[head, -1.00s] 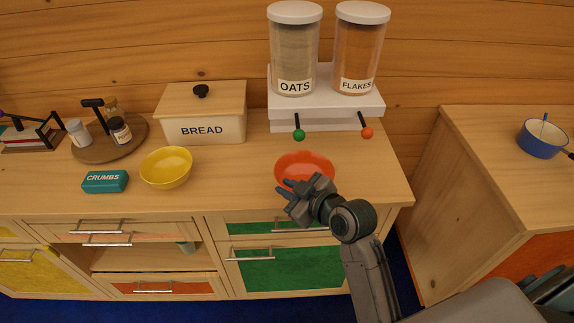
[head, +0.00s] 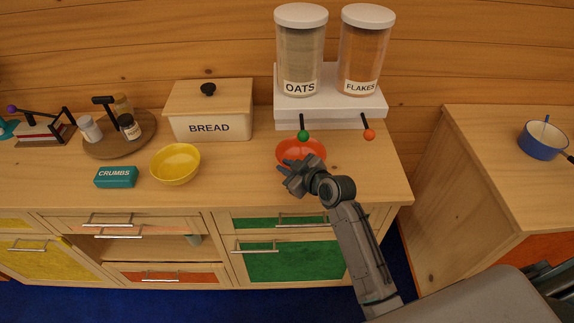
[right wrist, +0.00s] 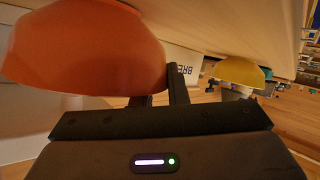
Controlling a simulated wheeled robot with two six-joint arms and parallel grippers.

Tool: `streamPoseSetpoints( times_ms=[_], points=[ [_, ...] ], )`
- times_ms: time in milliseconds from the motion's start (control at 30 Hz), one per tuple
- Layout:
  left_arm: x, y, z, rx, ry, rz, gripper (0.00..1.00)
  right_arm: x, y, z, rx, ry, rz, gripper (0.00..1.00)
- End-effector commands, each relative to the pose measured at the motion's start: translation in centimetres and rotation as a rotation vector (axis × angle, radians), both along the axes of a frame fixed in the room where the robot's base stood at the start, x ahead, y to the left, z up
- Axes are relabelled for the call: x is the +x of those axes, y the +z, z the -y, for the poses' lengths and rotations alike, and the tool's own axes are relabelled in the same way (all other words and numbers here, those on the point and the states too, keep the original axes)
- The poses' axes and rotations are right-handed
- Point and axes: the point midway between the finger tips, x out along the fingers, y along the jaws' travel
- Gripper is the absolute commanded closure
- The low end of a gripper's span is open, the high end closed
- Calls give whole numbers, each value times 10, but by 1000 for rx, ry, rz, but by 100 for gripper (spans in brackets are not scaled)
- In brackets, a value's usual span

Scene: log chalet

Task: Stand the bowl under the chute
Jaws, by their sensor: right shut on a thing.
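An orange-red bowl (head: 312,151) is at the front of the cereal dispenser, just below the green-knobbed lever (head: 303,134) on the OATS side (head: 301,55). My right gripper (head: 290,172) is shut on the bowl's near side. In the right wrist view the bowl (right wrist: 80,45) fills the upper left, against the dark fingers (right wrist: 162,97). It looks about upright; I cannot tell whether it touches the counter. The FLAKES jar (head: 365,52) stands to the right, with an orange-knobbed lever (head: 369,134). The chute openings are hard to make out. My left gripper is not in view.
A yellow bowl (head: 175,164), a teal CRUMBS box (head: 115,177), a BREAD bin (head: 209,122) and a round wooden tray (head: 118,149) with jars stand left on the counter. Counter right of the orange-red bowl is clear. A blue pan (head: 541,142) is on the right-hand cabinet.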

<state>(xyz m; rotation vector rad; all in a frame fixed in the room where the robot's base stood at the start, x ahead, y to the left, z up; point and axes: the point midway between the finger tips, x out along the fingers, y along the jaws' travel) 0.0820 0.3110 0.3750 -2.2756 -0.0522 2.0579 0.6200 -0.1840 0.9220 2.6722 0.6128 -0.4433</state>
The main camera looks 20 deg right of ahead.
Motion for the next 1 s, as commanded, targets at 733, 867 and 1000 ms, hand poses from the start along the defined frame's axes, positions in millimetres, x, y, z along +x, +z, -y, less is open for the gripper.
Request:
streamPoseSetpoints(
  times_ms=[733,867,1000],
  points=[
    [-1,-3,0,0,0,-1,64,-6,1,3,-1,-1,1,65],
    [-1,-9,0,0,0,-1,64,-25,8,11,-4,0,1,65],
    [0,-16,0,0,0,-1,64,-53,20,22,-5,2,1,65]
  ],
)
